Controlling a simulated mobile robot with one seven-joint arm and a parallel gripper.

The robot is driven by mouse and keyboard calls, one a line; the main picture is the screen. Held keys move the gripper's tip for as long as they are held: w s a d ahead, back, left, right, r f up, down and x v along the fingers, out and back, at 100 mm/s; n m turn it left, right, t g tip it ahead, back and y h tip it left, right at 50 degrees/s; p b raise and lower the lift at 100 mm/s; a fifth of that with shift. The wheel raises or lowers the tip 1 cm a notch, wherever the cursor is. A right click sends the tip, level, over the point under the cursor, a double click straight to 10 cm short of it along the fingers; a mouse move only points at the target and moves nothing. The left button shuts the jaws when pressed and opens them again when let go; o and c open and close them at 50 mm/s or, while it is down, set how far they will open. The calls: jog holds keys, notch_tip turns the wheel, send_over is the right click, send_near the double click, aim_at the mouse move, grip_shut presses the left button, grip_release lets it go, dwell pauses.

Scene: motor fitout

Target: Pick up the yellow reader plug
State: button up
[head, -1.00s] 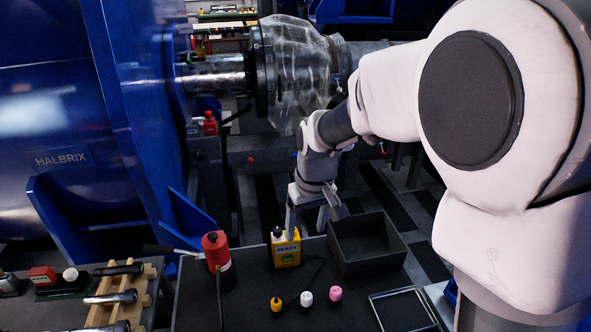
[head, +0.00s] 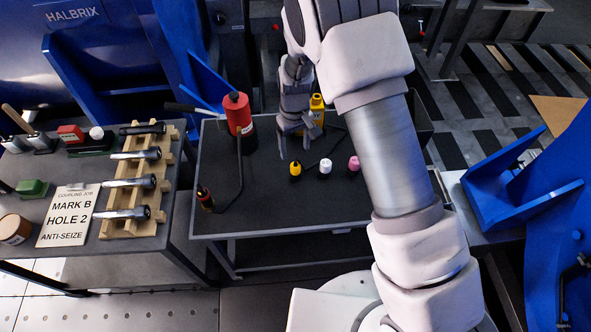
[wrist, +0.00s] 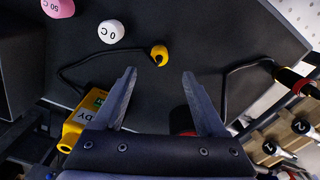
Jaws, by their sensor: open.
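The yellow reader plug (head: 295,170) lies on the dark bench top, at the left end of a row with a white plug (head: 326,166) and a pink plug (head: 354,163). In the wrist view the yellow plug (wrist: 159,56) is just beyond the fingertips and centred between them, with a thin black cable running from it toward the yellow reader box (wrist: 80,122). My gripper (head: 295,145) is open and empty, above the bench on the far side of the plug. In the wrist view both fingers of the gripper (wrist: 159,73) are spread, with bench surface between them.
The reader box (head: 317,108) stands behind my gripper, partly hidden by it. A red cylinder (head: 240,115) with a cable stands to the left. A white-marked plug (wrist: 111,32) is close beside the yellow one. The bench front is mostly clear.

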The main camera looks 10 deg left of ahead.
aim_at(296, 165)
notch_tip(296, 165, down, 9)
jog(key=shift+d+b, duration=0.1)
jog(key=shift+b, duration=0.7)
jog(key=shift+c, duration=0.3)
grip_shut()
